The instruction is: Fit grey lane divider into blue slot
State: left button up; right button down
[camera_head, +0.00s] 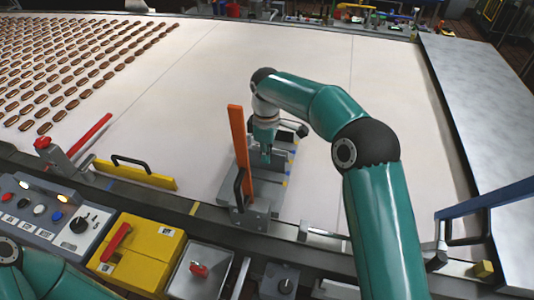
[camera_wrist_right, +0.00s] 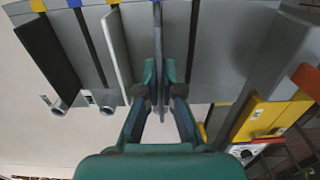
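My right gripper (camera_head: 266,154) points down over a grey slotted block (camera_head: 268,190) in the head view. In the right wrist view its two fingers (camera_wrist_right: 160,75) close from both sides on a thin grey lane divider (camera_wrist_right: 158,45), seen nearly edge-on. The divider's far end lines up with a blue mark (camera_wrist_right: 155,2) on the block's edge. Whether its lower edge is inside the slot is hidden. Another blue mark (camera_wrist_right: 75,3) and yellow marks (camera_wrist_right: 38,5) show along the same edge. My left gripper is not in view; only part of my left arm shows at the lower left.
An upright orange bar (camera_head: 239,150) stands just left of the gripper. Other plates, one dark (camera_wrist_right: 46,55) and one light grey (camera_wrist_right: 116,55), stand on the block. A yellow guard (camera_head: 135,174) and a control panel (camera_head: 50,218) lie left. The white belt (camera_head: 390,90) is clear to the right.

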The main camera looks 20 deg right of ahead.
jog(key=shift+f, duration=0.45)
jog(key=c, duration=1.3)
grip_release()
jog(key=shift+r, duration=0.1)
jog(key=shift+r, duration=0.2)
notch_tip(320, 180, up, 13)
jog(key=shift+w+f+p, duration=0.1)
jog(key=shift+f+p, duration=0.05)
jog(key=shift+p, duration=0.6)
